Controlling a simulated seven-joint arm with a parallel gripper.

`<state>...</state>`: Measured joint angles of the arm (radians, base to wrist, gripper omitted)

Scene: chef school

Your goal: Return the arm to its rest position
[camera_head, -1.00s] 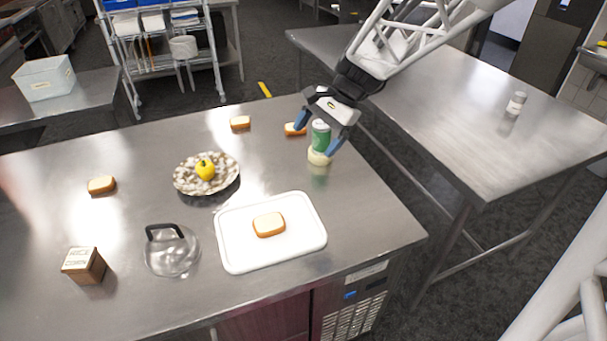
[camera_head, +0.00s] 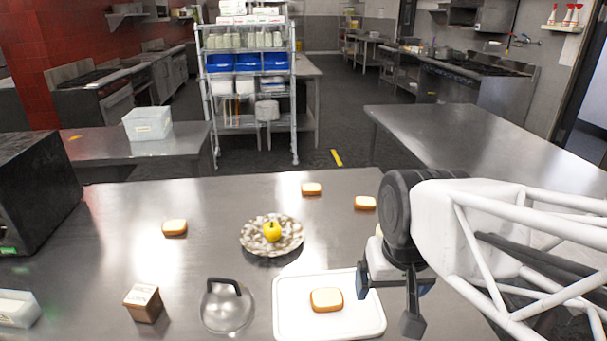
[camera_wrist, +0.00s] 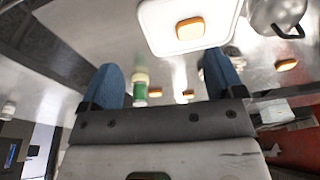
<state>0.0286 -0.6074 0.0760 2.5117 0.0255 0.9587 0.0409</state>
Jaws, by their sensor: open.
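My gripper (camera_head: 388,302) is open, at the right edge of the white cutting board in the head view, with its fingers pointing down. In the wrist view, my gripper (camera_wrist: 163,78) shows two blue fingertips spread apart with nothing held. A green and white can (camera_wrist: 140,90) shows between the fingers in the wrist view, farther off on the counter. In the head view my arm hides most or all of that can. My arm comes in from the right side of the head view.
The white cutting board (camera_head: 291,327) carries a bread slice (camera_head: 326,300). A patterned plate (camera_head: 288,243) holds a yellow fruit or vegetable (camera_head: 272,231). A glass lid (camera_head: 227,308), a wooden box (camera_head: 143,303) and several bread slices are on the counter. Another steel table (camera_head: 450,135) stands behind at right.

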